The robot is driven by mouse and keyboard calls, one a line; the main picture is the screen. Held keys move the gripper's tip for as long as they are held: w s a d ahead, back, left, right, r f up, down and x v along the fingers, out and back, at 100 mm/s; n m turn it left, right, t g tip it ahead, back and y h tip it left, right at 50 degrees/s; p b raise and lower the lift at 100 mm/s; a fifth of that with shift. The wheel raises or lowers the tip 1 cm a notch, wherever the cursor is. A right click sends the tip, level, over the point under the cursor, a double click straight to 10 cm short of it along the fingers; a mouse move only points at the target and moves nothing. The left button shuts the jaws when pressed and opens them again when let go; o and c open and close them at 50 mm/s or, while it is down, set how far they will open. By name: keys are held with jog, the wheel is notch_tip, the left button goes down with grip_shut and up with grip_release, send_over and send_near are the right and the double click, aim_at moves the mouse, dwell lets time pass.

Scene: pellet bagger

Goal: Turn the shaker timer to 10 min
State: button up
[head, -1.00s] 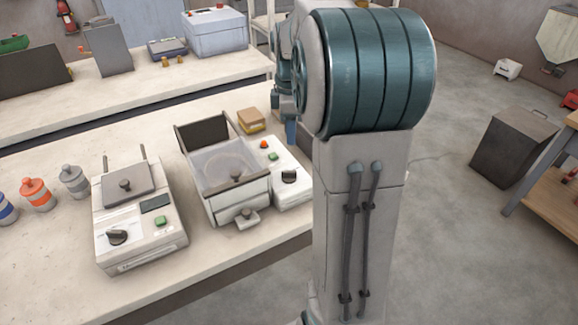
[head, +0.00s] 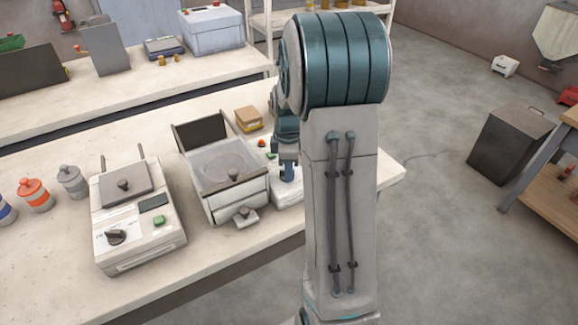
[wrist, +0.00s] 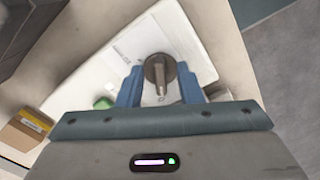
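The shaker (head: 222,168) stands on the bench with a clear-topped tray. Its white control box (head: 284,197) sits at its right side, partly behind my arm. The dark timer knob (wrist: 159,72) shows in the wrist view on the white box face; in the head view it is hidden behind my gripper (head: 289,172). The knob's raised bar points toward the bottom of the picture. The dial marks are too faint to read.
A green button (wrist: 103,102) lies left of the knob in the wrist view. A white machine with its own dark dial (head: 116,237) stands left of the shaker. A small cardboard box (head: 248,118) stands behind. Bench is clear at the right end.

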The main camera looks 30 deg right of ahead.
grip_shut()
jog(key=shift+m, duration=0.3)
jog(key=m+b, duration=0.1)
jog(key=m, duration=0.4)
jog(key=shift+a, duration=0.1)
jog(key=m, duration=0.5)
jog(key=shift+s+a+m+b, duration=0.1)
jog(key=shift+m+b, duration=0.25)
jog(key=shift+m, duration=0.05)
jog(key=m, duration=0.6)
jog(key=shift+a+r, duration=0.1)
jog(key=m+p, duration=0.1)
jog(key=m, duration=0.5)
jog(key=shift+a+m, duration=0.1)
jog(key=shift+m, duration=0.2)
